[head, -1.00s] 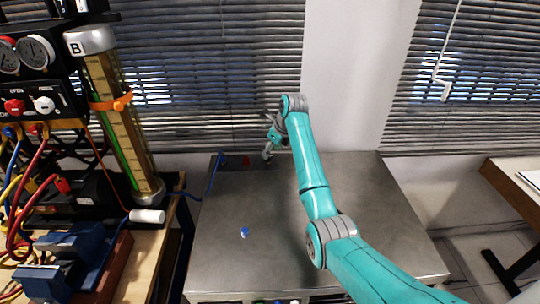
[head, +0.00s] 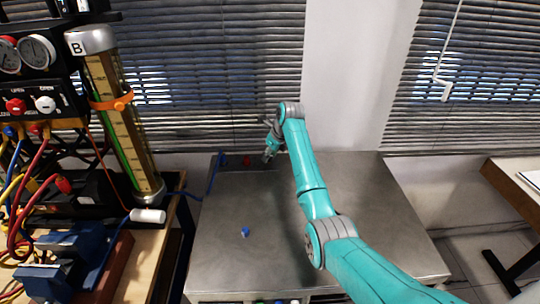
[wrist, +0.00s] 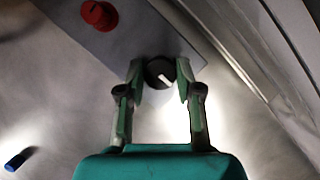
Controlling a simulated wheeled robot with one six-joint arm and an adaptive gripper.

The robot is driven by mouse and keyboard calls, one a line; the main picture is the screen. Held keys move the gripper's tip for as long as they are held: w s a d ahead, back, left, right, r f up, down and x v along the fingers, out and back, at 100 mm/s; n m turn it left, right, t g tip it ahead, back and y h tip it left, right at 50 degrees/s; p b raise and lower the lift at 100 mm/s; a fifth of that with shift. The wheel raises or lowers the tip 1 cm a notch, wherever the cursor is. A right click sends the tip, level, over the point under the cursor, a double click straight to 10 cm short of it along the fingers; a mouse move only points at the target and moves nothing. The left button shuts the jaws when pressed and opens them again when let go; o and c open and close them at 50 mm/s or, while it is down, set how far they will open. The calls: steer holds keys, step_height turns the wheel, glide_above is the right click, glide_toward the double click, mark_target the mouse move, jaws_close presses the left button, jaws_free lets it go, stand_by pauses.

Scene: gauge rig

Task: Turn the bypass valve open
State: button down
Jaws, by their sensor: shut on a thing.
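My gripper (wrist: 162,82) is shut on a round black knob (wrist: 159,72) with a white pointer mark. Its two green-tipped fingers stand on either side of the knob. The knob sits on a grey plate (wrist: 140,30) at the back of the metal table. In the head view my gripper (head: 268,157) is at the table's back edge and hides the knob. No label for a bypass valve is readable there. On the left rig, a red knob (head: 15,106) and a white knob (head: 45,104) sit under "OPEN" lettering.
A red knob (wrist: 99,14) stands on the same plate, left of my gripper. A small blue piece (head: 245,231) lies on the metal table (head: 285,215), which is mostly clear. Window blinds (head: 220,80) rise close behind. A blue cable (head: 212,178) runs along the left edge.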

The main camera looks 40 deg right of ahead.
steer(key=shift+n, duration=0.3)
steer(key=n+y, duration=0.1)
steer(key=n, duration=0.1)
steer(key=n+g+y, duration=0.1)
steer(key=n, duration=0.2)
steer(key=shift+d, duration=0.15)
steer(key=n, duration=0.2)
steer(key=n+g+y, duration=0.1)
steer(key=n, duration=0.1)
steer(key=shift+w+n+g, duration=0.1)
steer(key=shift+n+g, duration=0.2)
stand_by(0.3)
steer(key=c, duration=0.8)
jaws_free()
steer(key=shift+o, duration=0.2)
steer(key=v, duration=1.2)
steer(key=shift+d, duration=0.15)
